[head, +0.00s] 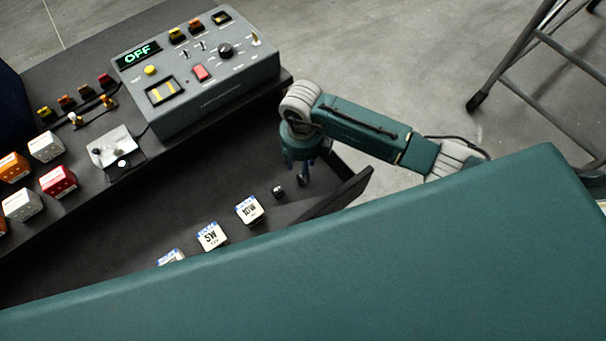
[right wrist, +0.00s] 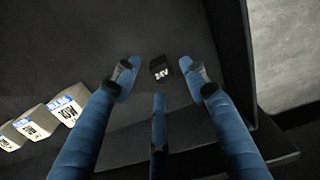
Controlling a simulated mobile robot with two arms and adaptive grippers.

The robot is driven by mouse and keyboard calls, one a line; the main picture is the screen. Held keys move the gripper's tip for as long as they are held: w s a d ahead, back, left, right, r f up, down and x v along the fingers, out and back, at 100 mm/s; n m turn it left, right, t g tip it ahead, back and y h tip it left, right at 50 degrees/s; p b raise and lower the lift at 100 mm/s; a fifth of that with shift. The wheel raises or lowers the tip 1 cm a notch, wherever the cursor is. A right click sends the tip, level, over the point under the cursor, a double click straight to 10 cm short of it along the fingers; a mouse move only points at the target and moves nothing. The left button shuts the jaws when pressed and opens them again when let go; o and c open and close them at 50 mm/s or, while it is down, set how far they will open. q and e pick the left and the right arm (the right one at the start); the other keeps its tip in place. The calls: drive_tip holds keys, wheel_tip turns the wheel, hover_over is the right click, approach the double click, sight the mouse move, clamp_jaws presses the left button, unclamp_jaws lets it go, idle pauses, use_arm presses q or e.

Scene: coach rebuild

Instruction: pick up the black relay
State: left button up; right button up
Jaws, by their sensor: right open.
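The black relay (head: 278,191) is a small dark cube on the floor of the open dark drawer (head: 120,262). In the right wrist view the black relay (right wrist: 160,70) shows a white 24V marking. My right gripper (head: 303,173) points down over the drawer, beside the relay in the head view. In the right wrist view its blue fingers (right wrist: 165,84) are spread, with the relay between and just beyond the tips, and nothing is held. Height above the relay is hard to judge. My left gripper is not in view.
White labelled blocks, one marked 10W (head: 250,210) and one marked 5W (head: 212,237), lie left of the relay. The drawer's end wall (head: 340,192) is close on the right. A grey control box (head: 195,75) reading OFF stands on the bench behind.

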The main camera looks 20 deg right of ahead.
wheel_tip(320, 180, down, 4)
drive_tip(key=shift+s+r+p, duration=0.1)
drive_tip(key=shift+r+p, duration=0.15)
drive_tip(key=shift+p, duration=0.1)
drive_tip(key=shift+f, duration=0.2)
drive_tip(key=c, duration=1)
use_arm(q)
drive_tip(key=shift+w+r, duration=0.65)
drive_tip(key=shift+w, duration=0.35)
